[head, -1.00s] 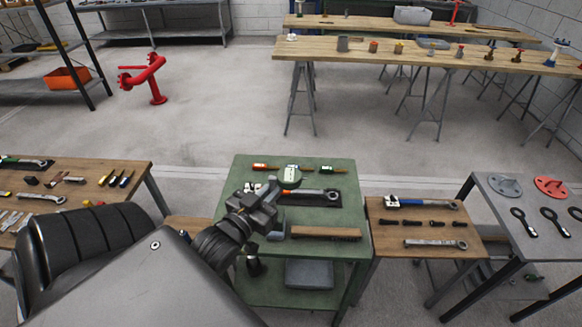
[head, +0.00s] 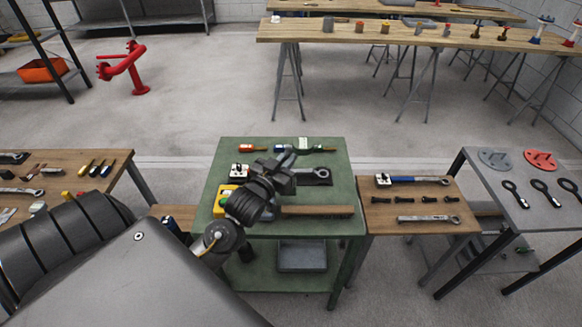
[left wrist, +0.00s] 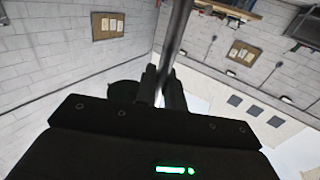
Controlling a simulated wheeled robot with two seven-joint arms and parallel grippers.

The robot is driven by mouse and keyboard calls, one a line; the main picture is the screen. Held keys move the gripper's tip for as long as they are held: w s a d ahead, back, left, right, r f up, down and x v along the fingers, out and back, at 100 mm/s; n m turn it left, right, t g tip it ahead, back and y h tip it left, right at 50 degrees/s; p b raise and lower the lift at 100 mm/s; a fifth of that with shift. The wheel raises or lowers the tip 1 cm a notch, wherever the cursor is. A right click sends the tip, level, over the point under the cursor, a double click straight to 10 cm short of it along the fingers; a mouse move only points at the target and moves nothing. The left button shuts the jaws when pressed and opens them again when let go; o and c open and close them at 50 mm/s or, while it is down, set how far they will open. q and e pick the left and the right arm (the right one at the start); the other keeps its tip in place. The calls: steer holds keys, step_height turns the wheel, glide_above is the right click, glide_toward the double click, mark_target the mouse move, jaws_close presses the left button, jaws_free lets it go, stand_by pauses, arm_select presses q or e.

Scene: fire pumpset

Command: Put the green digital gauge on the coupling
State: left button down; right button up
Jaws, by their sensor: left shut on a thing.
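My left gripper (head: 288,168) is over the green worktable in the head view and is shut on the green digital gauge (head: 303,144). The gauge is small here and partly hidden by the gripper; a pale patch shows on it. In the left wrist view the dark fingers (left wrist: 160,90) close together, with a dark rounded shape beside them and a grey rod running up beyond them. I cannot tell which piece in view is the coupling. My right gripper is not in view.
The green worktable (head: 340,225) holds screwdrivers, a wrench on a dark mat and a wooden bar (head: 317,211). A side table (head: 415,240) with wrenches stands to the right. A long wooden bench (head: 400,36) at the back bears several fittings. Open floor lies between.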

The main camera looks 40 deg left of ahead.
arm_select(q)
steer(key=shift+w+a+f, duration=0.1)
steer(key=shift+w+f, duration=0.7)
steer(key=shift+f, duration=0.05)
steer(key=shift+f+p, duration=0.4)
steer(key=shift+f, duration=1.15)
steer(key=c, duration=1.9)
jaws_free()
steer(key=shift+f, duration=0.25)
steer(key=shift+c, duration=0.2)
steer(key=o, duration=0.4)
steer(key=shift+o, duration=0.2)
steer(key=shift+r, duration=0.2)
